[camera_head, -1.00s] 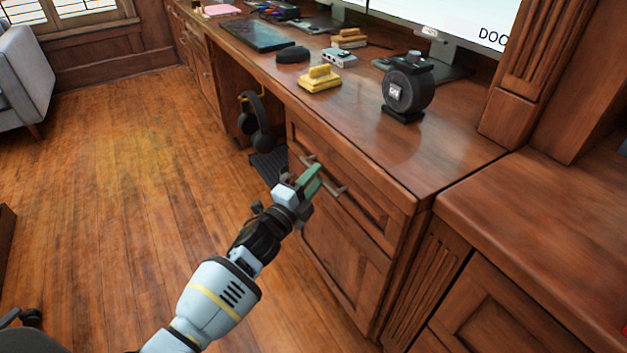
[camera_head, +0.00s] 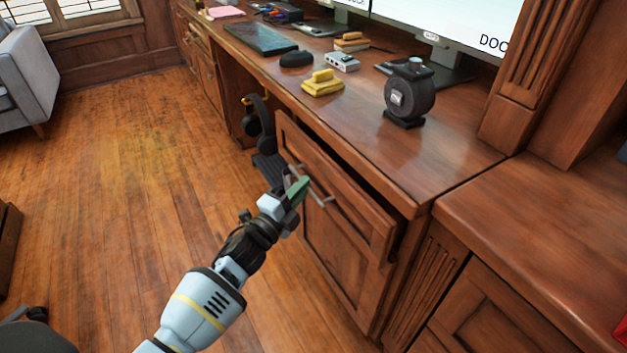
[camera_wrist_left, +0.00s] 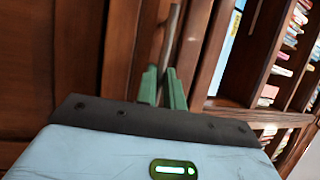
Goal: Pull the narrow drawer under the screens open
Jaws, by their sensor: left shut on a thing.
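The narrow wooden drawer (camera_head: 345,200) under the screens stands partly out from the desk, with a dark gap along its top edge. Its bar handle (camera_head: 318,188) runs across the front. My left gripper (camera_head: 300,184) is shut on the handle, near its middle. In the left wrist view the green fingers (camera_wrist_left: 163,88) close on the handle bar (camera_wrist_left: 172,40). The screens (camera_head: 450,25) show only in part at the top. My right gripper is not in view.
On the desktop are a black round device (camera_head: 409,92), yellow blocks (camera_head: 323,84), a small grey box (camera_head: 342,62) and a dark tablet (camera_head: 246,38). The wooden floor (camera_head: 130,170) to the left is clear.

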